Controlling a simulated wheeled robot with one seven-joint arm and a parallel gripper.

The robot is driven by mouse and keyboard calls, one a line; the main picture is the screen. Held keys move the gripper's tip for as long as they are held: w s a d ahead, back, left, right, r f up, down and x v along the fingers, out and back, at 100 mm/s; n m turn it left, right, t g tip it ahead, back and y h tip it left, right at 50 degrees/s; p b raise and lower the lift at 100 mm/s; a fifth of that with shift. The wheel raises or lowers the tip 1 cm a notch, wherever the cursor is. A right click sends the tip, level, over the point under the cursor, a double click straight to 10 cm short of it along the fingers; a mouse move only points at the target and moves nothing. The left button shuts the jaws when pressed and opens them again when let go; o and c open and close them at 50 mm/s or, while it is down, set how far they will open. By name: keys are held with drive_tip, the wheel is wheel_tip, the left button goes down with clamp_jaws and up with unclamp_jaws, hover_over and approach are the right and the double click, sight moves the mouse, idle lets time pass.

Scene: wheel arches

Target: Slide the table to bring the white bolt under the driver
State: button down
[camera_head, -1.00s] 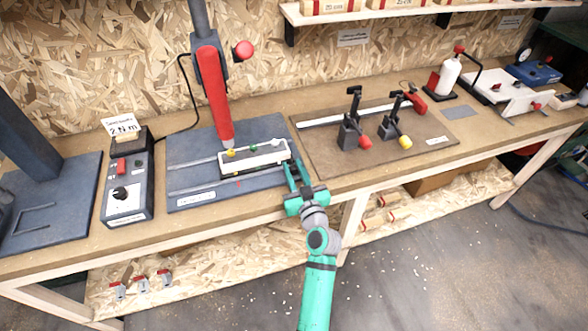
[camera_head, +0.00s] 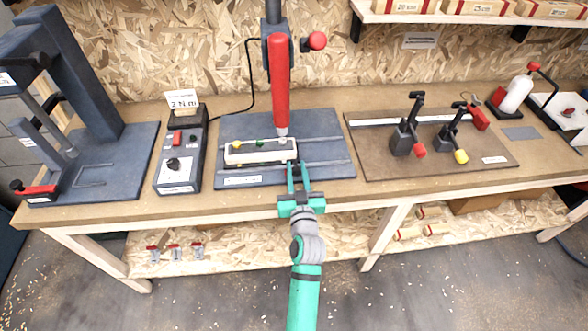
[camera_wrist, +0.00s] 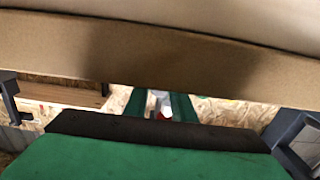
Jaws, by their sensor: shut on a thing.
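The sliding table (camera_head: 262,157) is a white-faced block on a rail across the blue-grey base plate (camera_head: 335,150). Yellow (camera_head: 237,145), green (camera_head: 260,142) and white (camera_head: 283,141) bolts stand on it from left to right. The red driver (camera_head: 279,85) hangs above, its pale tip (camera_head: 282,132) just over the white bolt at the right end. Exact alignment and any gap are too small to tell. My gripper (camera_head: 298,170) is shut on the sliding table's handle at its front right; the fingers mostly hide it. The fingers also show in the wrist view (camera_wrist: 165,105).
A control box (camera_head: 180,160) with a 2 Nm sign stands left of the base plate. A brown board (camera_head: 440,160) with two clamps is to the right. A dark press stand (camera_head: 80,100) is at far left. The bench front edge runs under my arm.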

drive_tip(key=shift+a, duration=0.3)
drive_tip(key=c, duration=1.5)
unclamp_jaws()
drive_tip(key=shift+a, duration=0.15)
drive_tip(key=shift+d, duration=0.2)
drive_tip(key=s, duration=1.1)
drive_tip(key=shift+d, duration=0.4)
drive_tip(key=shift+w, duration=0.1)
